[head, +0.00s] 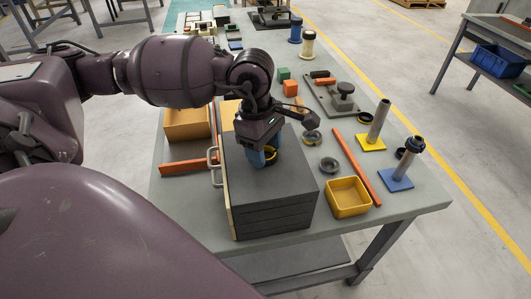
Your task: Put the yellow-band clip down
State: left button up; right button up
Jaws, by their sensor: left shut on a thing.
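My left gripper (263,153) is low over the top of the dark grey drawer block (275,205) on the workbench. It is shut on the yellow-band clip (271,157), a small dark ring with yellow on it, partly hidden by the fingers. I cannot tell whether the clip touches the block's top. My right gripper is not in view.
A yellow bin (348,197), a loose grey ring (329,165) and an orange bar (355,166) lie right of the block. Posts stand on a yellow base (370,143) and a blue base (395,181). A cardboard-coloured box (187,126) is behind left.

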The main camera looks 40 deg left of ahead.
pick_arm(q)
jog(key=shift+r, duration=0.35)
notch_tip(320, 180, up, 19)
jog(key=p, duration=0.1)
jog(key=shift+r+p, duration=0.2)
jog(key=shift+p, duration=0.1)
